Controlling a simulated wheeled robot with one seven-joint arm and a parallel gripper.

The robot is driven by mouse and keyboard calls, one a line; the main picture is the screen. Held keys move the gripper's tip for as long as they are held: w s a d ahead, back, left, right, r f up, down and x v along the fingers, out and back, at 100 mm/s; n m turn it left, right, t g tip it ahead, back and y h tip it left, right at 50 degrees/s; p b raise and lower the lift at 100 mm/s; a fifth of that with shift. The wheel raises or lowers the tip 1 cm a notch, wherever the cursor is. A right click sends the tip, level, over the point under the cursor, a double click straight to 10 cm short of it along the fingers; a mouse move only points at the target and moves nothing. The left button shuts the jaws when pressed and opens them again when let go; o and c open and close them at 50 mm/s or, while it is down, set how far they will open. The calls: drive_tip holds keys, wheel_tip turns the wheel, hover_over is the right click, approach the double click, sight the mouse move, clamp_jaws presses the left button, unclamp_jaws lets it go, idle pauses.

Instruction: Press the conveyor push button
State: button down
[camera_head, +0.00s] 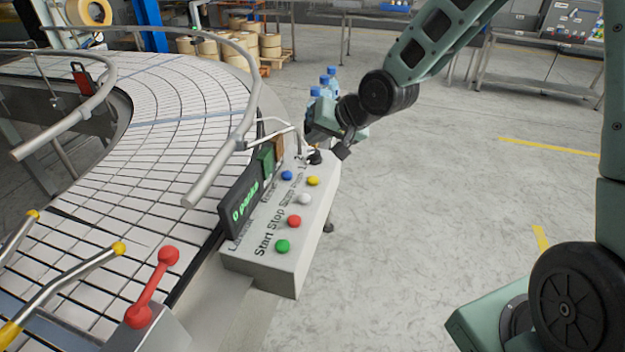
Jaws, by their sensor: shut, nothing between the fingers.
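A grey control box (270,268) stands beside the conveyor. Its sloped top carries a green button (282,246) by the word Start, a red button (294,221) by Stop, a white button (304,199), a yellow button (313,181) and a blue button (287,175). The labels by the farther buttons are too small to read surely. My gripper (342,151) is shut and empty at the box's far end, beyond the yellow button. A dark knob-like part (315,157) is beside it. I cannot tell whether my gripper touches anything; my wrist hides part of that end.
The curved conveyor (180,95) with metal rails fills the left. A display (243,202) reading "0 packs" stands on the box's left edge.

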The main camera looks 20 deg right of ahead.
drive_tip(key=b, duration=0.6)
hover_over(316, 181)
wheel_tip(316, 181, down, 7)
drive_tip(key=shift+r, duration=0.1)
drive_tip(key=shift+f+b, duration=0.65)
drive_tip(key=shift+f, duration=0.05)
idle(1.0)
drive_tip(key=shift+f, duration=0.4)
